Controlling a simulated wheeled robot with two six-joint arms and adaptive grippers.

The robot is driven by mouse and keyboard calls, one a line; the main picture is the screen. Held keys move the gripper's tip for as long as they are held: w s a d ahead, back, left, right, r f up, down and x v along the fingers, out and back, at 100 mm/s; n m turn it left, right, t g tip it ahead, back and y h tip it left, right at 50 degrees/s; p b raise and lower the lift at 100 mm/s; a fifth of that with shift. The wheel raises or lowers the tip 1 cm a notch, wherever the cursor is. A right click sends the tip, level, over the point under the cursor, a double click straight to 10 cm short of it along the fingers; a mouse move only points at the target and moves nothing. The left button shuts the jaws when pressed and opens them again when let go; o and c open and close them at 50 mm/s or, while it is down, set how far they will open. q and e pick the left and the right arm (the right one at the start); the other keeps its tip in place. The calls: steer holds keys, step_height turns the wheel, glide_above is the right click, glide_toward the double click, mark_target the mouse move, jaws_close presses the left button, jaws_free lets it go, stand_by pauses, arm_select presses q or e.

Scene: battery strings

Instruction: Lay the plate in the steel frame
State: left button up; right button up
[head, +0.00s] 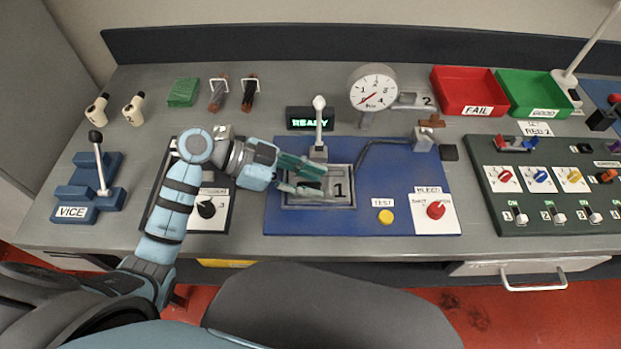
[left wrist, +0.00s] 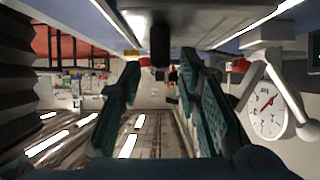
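The steel frame (head: 290,202) stands on the blue panel at the middle of the bench. A grey surface marked 1 (head: 338,189) shows inside it; I cannot tell whether this is the plate or the frame's floor. No separate plate stands out clearly. My left gripper (head: 318,181) is over the frame, its teal fingers spread and hiding part of the inside. In the left wrist view the fingers (left wrist: 166,100) are apart with no object clearly between them, and shiny metal shows beyond. I cannot tell whether they touch the frame. My right gripper is not in view.
A lever with a white knob (head: 319,103) and a READY display (head: 311,119) stand behind the frame. A bent dark pipe (head: 385,143) is at its right, with a gauge (head: 373,87) behind. A yellow TEST button (head: 386,217) and red knob (head: 436,209) are front right.

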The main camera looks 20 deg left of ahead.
arm_select(q)
steer(key=v, duration=0.7)
steer(key=shift+s+a+r+p, duration=0.1)
steer(key=shift+a+r+p, duration=0.05)
steer(key=shift+a+p, duration=0.25)
steer(key=shift+d, duration=0.1)
